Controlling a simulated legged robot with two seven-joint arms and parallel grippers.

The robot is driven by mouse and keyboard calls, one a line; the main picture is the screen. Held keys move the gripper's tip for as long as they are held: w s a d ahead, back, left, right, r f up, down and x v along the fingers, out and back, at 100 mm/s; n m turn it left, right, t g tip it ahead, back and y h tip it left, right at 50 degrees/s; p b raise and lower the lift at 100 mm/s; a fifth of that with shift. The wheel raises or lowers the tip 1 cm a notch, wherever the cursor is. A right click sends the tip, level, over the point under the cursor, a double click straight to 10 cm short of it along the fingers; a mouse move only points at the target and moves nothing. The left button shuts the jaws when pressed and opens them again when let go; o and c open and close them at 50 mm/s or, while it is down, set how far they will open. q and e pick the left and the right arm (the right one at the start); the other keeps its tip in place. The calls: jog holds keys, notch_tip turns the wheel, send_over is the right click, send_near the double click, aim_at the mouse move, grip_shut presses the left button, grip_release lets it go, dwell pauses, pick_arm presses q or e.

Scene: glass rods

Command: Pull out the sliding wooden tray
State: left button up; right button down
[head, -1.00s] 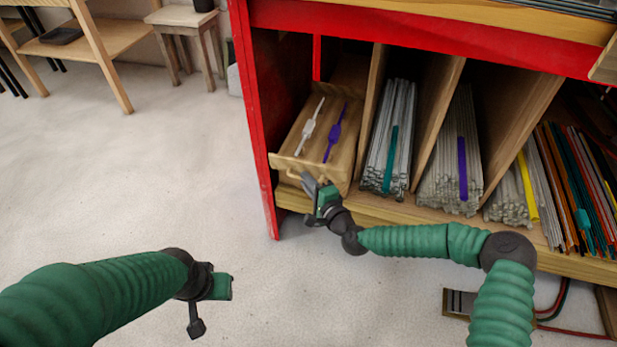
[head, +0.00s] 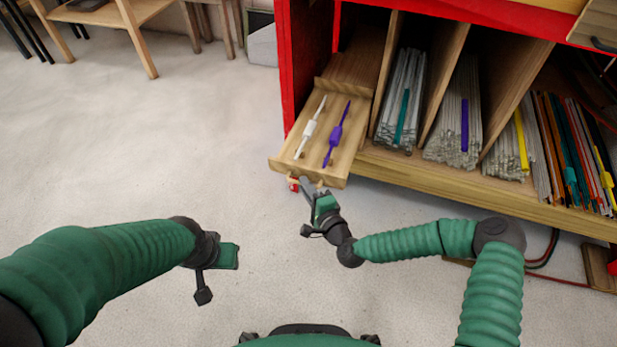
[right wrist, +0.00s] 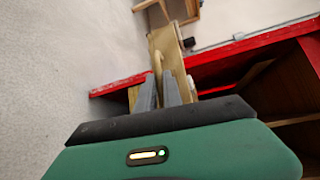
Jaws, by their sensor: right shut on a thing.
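The sliding wooden tray (head: 316,140) sticks well out of the red cabinet's leftmost bay in the head view. It carries a white rod piece (head: 309,127) and a purple one (head: 337,132), lying side by side. My right gripper (head: 304,187) is at the tray's front edge, shut on the tray's handle. In the right wrist view the two grey fingers (right wrist: 159,92) are on either side of the pale curved handle (right wrist: 157,62); the exact contact is hard to see. My left gripper (head: 228,256) is over the floor at left, away from the tray, its fingers unclear.
The red cabinet (head: 301,60) has several bays of glass rods (head: 455,140) right of the tray, split by wooden dividers (head: 440,85). A wooden shelf unit (head: 95,15) stands at the back left. The floor (head: 150,150) left of and before the tray is clear.

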pick_arm(q)
jog(key=shift+s+a+r, duration=0.1)
jog(key=shift+s+r, duration=0.05)
jog(key=shift+s, duration=0.2)
pick_arm(e)
jog(key=shift+s+a+f, duration=0.15)
jog(key=shift+s+f, duration=0.05)
jog(key=shift+s, duration=0.6)
jog(key=c, duration=1.5)
grip_release()
jog(key=shift+w, duration=0.1)
jog(key=shift+r, duration=0.1)
